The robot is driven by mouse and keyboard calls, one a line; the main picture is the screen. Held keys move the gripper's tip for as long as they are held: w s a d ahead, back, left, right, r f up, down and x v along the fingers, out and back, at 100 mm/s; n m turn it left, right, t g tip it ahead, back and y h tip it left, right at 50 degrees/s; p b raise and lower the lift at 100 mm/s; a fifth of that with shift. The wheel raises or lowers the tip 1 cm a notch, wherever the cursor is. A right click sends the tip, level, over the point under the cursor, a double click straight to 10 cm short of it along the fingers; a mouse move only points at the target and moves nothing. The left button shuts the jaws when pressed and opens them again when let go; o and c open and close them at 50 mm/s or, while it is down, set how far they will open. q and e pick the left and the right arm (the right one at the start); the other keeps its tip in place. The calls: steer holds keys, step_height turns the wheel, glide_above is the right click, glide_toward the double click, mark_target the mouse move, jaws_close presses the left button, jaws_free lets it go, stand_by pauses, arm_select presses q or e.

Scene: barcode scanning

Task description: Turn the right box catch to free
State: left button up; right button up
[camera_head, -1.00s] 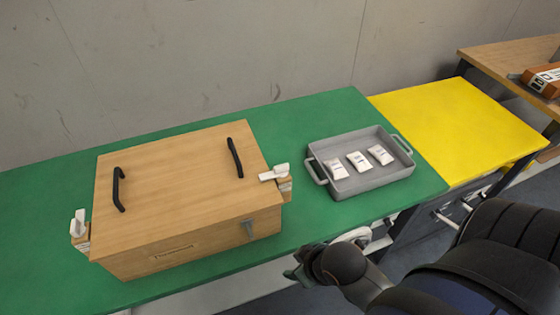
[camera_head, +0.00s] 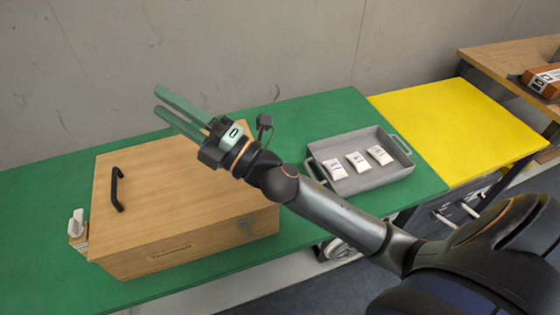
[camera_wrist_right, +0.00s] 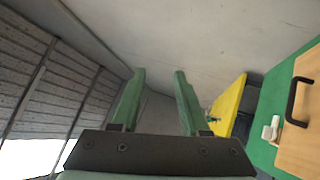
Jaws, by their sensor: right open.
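The wooden box (camera_head: 150,195) stands closed on the green table. The left catch (camera_head: 77,224) is a white lever standing up on the box's left side. My right gripper (camera_head: 160,99) is open and empty, its green fingers raised above the box's back and pointing up and left. In the right wrist view the fingers (camera_wrist_right: 159,72) have only wall between them, well apart from the catch. My left gripper is not in view.
A grey tray (camera_head: 375,180) with white packets stands right of the box. A yellow surface (camera_head: 460,125) lies beyond it. One black handle (camera_head: 117,190) shows on the lid; the other is hidden by my arm in the head view.

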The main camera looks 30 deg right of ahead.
steer(key=s+a+n+g+y, duration=0.3)
steer(key=a+n+g+y, duration=0.5)
steer(key=n, duration=0.6)
step_height(320, 180, down, 8)
steer(key=s+d+n+g+h, duration=0.1)
steer(key=n+g+h, duration=0.5)
steer(key=n+g, duration=0.4)
steer(key=w+d+f+n+h, duration=0.1)
steer(key=d+f+n+h, duration=0.2)
steer(key=d, duration=0.4)
steer(key=w+d+f+h, duration=0.2)
steer(key=d+f+h, duration=0.1)
steer(key=d+h, duration=0.3)
steer(key=d+r+g+h, duration=0.2)
steer(key=d+h, duration=0.3)
steer(key=d, duration=0.9)
step_height(320, 180, down, 12)
steer(key=shift+s+d+f+p, duration=0.1)
steer(key=shift+s+f+p, duration=0.1)
steer(key=shift+p, duration=0.4)
